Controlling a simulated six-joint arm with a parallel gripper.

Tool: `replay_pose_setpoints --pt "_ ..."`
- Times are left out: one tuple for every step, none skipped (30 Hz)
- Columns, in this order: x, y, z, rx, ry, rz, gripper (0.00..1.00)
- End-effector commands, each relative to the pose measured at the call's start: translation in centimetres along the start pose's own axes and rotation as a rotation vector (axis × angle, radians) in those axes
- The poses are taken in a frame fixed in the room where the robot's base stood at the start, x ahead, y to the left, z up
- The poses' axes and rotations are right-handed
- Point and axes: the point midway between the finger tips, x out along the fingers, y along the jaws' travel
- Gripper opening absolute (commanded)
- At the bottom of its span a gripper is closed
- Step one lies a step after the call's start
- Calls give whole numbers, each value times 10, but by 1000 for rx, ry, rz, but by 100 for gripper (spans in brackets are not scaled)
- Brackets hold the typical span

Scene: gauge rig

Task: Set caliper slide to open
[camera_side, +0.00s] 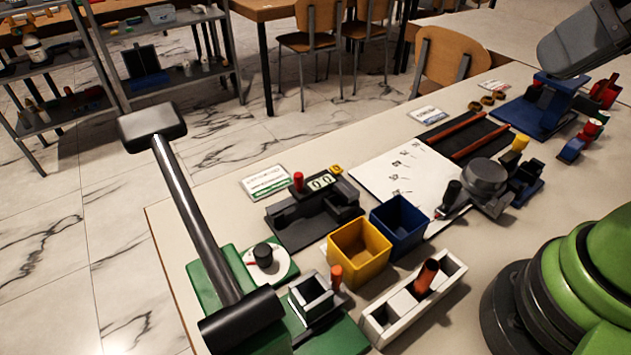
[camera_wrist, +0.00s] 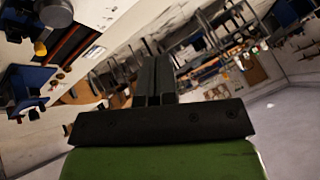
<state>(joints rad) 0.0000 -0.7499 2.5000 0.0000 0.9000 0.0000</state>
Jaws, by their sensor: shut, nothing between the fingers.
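A dark fixture with a red knob and a small numeric display (camera_side: 318,205) stands on the bench in the side view. It looks like the caliper, and its red knob (camera_side: 298,181) stands upright at the left end. I cannot tell for sure which part is the slide or where it sits along its travel. My gripper (camera_wrist: 156,78) shows in the wrist view with its two dark fingers together and nothing between them. It points out towards the room, away from the bench fixtures. I cannot make out its fingers in the side view.
A yellow bin (camera_side: 359,250) and a blue bin (camera_side: 400,224) stand right of the fixture. A white divided tray (camera_side: 455,273) lies in front. A green base (camera_side: 212,283) with a tall black post (camera_side: 190,205) stands at left. A blue fixture (camera_side: 530,115) is at the back right.

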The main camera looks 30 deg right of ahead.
Motion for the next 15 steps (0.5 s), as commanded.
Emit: replay_pose_setpoints --pt "0 0 0 0 0 0 0" --pt "0 0 0 0 0 0 0" --pt "0 0 0 0 0 0 0" --pt "0 0 0 0 0 0 2" --pt "0 0 0 0 0 0 9" --pt "0 0 -1 -1 -2 0 18" --pt "0 -1 -2 -4 -6 1 25" --pt "1 -3 -4 -8 -12 2 32" --pt "2 -5 -8 -16 -25 5 41" --pt "3 -8 -12 -23 -37 8 42" --pt "5 -10 -17 -32 -52 12 42" --pt "8 -15 -25 -49 -75 18 42" --pt "12 -19 -31 -61 -95 23 42" --pt "16 -24 -38 -75 -117 29 42" --pt "24 -30 -47 -97 -145 37 42"
